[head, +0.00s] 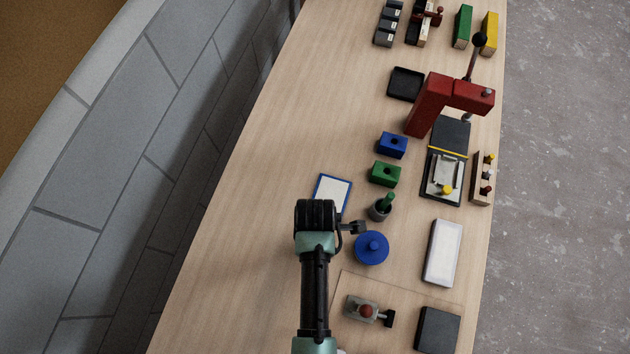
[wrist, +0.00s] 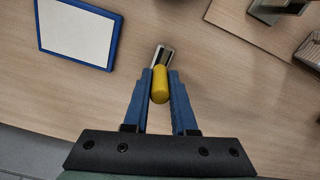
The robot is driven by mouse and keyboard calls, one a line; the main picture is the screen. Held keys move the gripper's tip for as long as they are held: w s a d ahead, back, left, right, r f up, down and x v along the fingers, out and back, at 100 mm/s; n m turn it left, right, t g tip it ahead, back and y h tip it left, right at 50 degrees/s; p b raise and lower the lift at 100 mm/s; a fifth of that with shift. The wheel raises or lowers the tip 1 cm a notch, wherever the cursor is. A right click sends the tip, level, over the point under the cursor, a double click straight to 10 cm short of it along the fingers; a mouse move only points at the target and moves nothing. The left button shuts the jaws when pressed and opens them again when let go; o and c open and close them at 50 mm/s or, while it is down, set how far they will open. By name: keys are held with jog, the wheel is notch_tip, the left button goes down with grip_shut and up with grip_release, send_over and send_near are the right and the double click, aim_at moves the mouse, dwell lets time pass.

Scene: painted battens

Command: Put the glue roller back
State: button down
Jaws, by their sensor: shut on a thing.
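My gripper (wrist: 160,88) is shut on a yellow-handled tool (wrist: 160,84) with a shiny metal head, which looks like the glue roller. The yellow handle sits between the two blue fingers, and the metal head points away from the palm. The tool appears to be held above the wooden bench. In the head view my gripper (head: 357,227) is over the bench, just left of a blue round lidded pot (head: 371,249); the held tool cannot be made out there.
A blue-rimmed white tray (head: 332,191) lies behind the gripper. A dark cup (head: 379,212) holds a green-handled tool. The bench's left side is clear.

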jog(key=c, duration=0.7)
grip_release()
jog(key=shift+f, duration=0.1)
